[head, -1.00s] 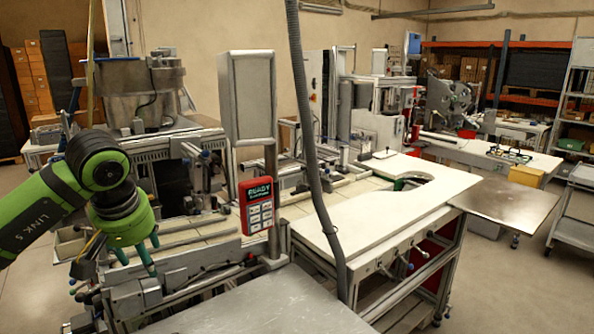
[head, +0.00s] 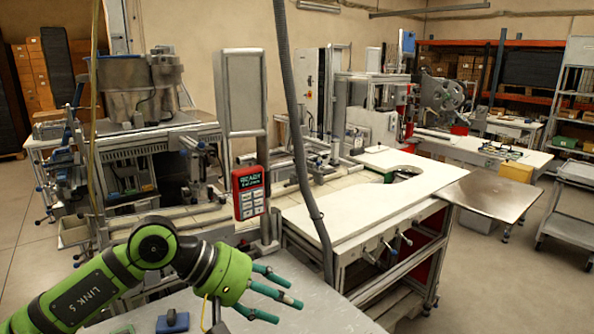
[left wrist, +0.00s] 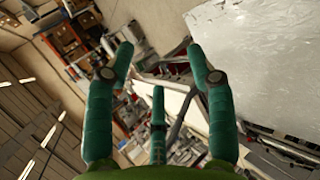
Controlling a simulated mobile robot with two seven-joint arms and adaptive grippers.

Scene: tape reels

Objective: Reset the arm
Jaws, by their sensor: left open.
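My left arm comes in from the lower left in the head view. My left gripper (head: 277,293) has teal fingers pointing right, above the grey metal table at the bottom. The fingers are spread and nothing is between them. In the left wrist view the gripper (left wrist: 160,75) is open and empty too, with the room and shelving beyond it, seen tilted. My right gripper is not in view.
A grey metal table (head: 330,318) lies below the gripper, with a blue item (head: 172,321) on it. A red control panel (head: 250,192) stands behind. A white worktable (head: 370,205) stands to the right, and a hanging grey hose (head: 300,150) passes in front of it.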

